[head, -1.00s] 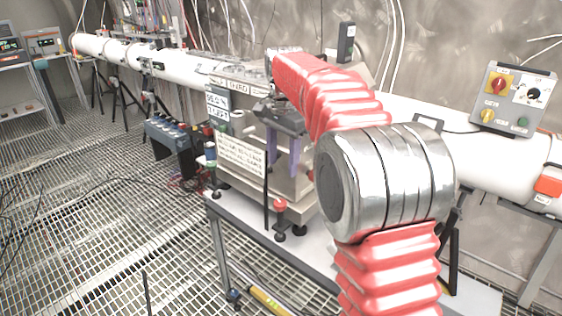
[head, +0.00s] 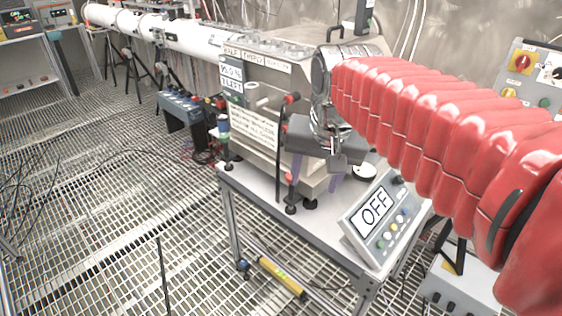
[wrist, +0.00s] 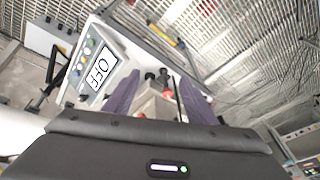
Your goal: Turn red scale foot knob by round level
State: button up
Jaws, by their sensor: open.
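The red scale foot knob (head: 290,178) sits above a black foot at the near corner of the metal scale box (head: 310,183), beside a thin upright black rod. In the wrist view a small red part, apparently this knob (wrist: 167,94), shows between my fingers. My gripper (head: 316,174) is open, its two purple fingers pointing down in front of the box, just right of the knob. It also shows in the wrist view (wrist: 160,78). I see no contact with the knob. A white round disc (head: 365,172), possibly the round level, lies right of the gripper; I cannot tell surely.
A tilted panel reading OFF (head: 374,210) stands on the table (head: 262,197) right of the box. A sign plate (head: 253,133) covers the box's left side. A control box (head: 527,72) hangs at the right. Grated floor (head: 90,220) lies open at left.

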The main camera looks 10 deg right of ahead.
jog(key=s+f+n+t, duration=0.1)
jog(key=s+f+n, duration=0.1)
jog(key=s, duration=0.4)
jog(key=s+f+n, duration=0.2)
jog(key=s+f, duration=0.3)
jog(key=s, duration=0.1)
jog(key=shift+a+f+t, duration=0.2)
jog(key=shift+f+t, duration=0.1)
jog(key=shift+t, duration=0.1)
jog(key=shift+s, duration=0.1)
